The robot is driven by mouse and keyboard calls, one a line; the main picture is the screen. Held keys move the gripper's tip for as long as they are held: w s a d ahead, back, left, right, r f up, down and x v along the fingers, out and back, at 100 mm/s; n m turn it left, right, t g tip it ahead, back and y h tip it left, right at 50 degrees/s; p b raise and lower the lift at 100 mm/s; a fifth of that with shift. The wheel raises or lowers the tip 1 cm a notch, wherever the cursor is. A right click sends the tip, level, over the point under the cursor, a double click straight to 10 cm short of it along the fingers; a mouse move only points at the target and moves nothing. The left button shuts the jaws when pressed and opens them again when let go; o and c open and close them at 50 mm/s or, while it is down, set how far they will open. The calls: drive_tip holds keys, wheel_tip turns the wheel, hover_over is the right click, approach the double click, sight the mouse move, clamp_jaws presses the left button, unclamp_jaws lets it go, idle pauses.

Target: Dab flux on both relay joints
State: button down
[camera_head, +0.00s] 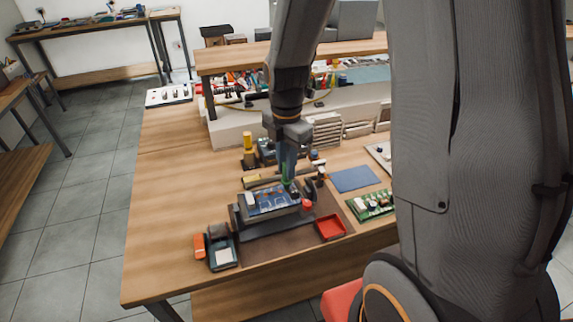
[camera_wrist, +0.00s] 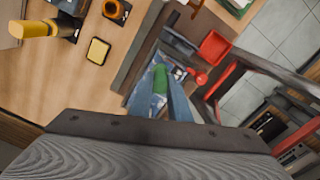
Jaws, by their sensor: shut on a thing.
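A blue circuit board (camera_head: 272,200) sits in a dark board holder (camera_head: 243,224) with a red knob (camera_head: 306,204) at its right end. My gripper (camera_head: 288,172) points down over the right part of the board. It is shut on a slim green tool (camera_head: 287,184), likely the flux applicator. The green tool (camera_wrist: 160,76) also shows between my fingers in the wrist view, with part of the blue board (camera_wrist: 142,104) beside it. I cannot tell whether its tip touches the board. The relay joints are too small or hidden to make out.
A red tray (camera_head: 330,227) lies right of the holder, and a green board (camera_head: 370,204) lies farther right. A yellow-topped bottle (camera_head: 248,142) stands behind. The left of the wooden bench (camera_head: 160,220) is clear.

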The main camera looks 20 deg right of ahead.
drive_tip(key=shift+r, duration=0.1)
idle(0.4)
wheel_tip(320, 180, up, 4)
drive_tip(key=p, duration=0.4)
drive_tip(key=shift+r, duration=0.25)
drive_tip(key=shift+d+f, duration=0.1)
drive_tip(key=shift+f, duration=0.1)
drive_tip(key=shift+d+f+b, duration=0.45)
drive_tip(key=shift+d+f, duration=0.05)
drive_tip(key=shift+f, duration=0.4)
drive_tip(key=shift+d+f+b, duration=0.45)
drive_tip(key=shift+d+f, duration=0.05)
drive_tip(key=shift+f, duration=0.35)
drive_tip(key=shift+p, duration=0.45)
drive_tip(key=shift+f, duration=0.4)
idle(0.6)
idle(0.7)
